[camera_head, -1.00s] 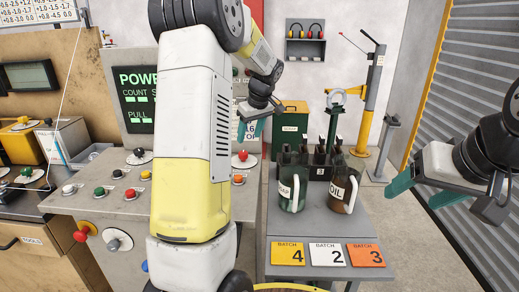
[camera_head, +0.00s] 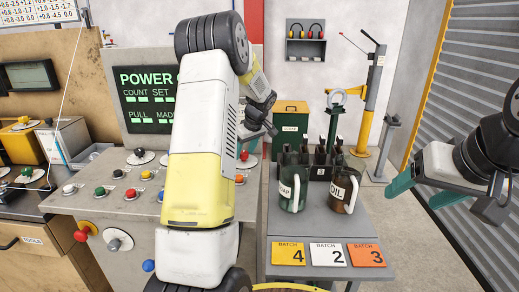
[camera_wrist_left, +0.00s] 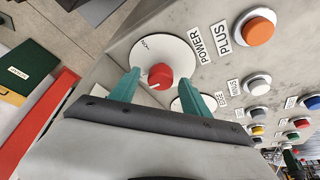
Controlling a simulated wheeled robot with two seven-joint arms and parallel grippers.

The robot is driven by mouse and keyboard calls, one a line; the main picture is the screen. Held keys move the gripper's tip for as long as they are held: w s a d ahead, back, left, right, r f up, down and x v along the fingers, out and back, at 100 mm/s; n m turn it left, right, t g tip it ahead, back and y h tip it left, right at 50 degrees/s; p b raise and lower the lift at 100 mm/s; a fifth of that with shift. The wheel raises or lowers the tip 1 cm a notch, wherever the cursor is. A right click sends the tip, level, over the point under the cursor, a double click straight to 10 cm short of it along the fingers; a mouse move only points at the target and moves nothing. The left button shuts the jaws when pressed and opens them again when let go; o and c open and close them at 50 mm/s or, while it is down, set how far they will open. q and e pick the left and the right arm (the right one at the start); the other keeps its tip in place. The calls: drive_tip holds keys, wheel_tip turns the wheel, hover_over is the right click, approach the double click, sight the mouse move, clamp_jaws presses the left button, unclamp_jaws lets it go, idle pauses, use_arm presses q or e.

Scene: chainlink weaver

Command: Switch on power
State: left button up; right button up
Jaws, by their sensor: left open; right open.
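The red power knob (camera_wrist_left: 160,76) sits on a white round dial beside the POWER label (camera_wrist_left: 200,42) in the left wrist view. My left gripper (camera_wrist_left: 161,84) is open, with one teal finger on each side of the knob in that view; I cannot tell whether they touch it. In the head view, the red knob (camera_head: 243,156) shows just right of my arm on the grey console (camera_head: 120,205), with my left gripper (camera_head: 262,130) close above it. My right gripper (camera_head: 395,187) is open and empty at the right.
The console's screen (camera_head: 147,97) reads POWER and is partly hidden by my arm. An orange button (camera_wrist_left: 259,32) labelled PLUS and several coloured buttons lie near the knob. Right of the console, a grey table holds two jugs (camera_head: 292,190) and batch cards (camera_head: 327,255).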

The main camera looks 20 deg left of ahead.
use_arm(q)
clamp_jaws()
drive_tip(key=shift+m, duration=0.4)
drive_tip(key=m+t+h, duration=0.1)
drive_tip(key=m, duration=0.2)
drive_tip(key=shift+s+a+m, duration=0.1)
drive_tip(key=shift+a+m, duration=0.05)
drive_tip(key=shift+m, duration=0.15)
drive_tip(key=m+h, duration=0.1)
drive_tip(key=m, duration=0.1)
drive_tip(key=m+t, duration=0.1)
drive_tip(key=m, duration=0.1)
drive_tip(key=shift+a+h, duration=0.15)
drive_tip(key=shift+h, duration=0.25)
drive_tip(key=m+h, duration=0.1)
drive_tip(key=m, duration=0.4)
drive_tip(key=shift+a+h, duration=0.1)
drive_tip(key=shift+h, duration=0.3)
drive_tip(key=shift+m+h, duration=0.8)
drive_tip(key=shift+m, duration=1.5)
drive_tip(key=shift+g, duration=0.3)
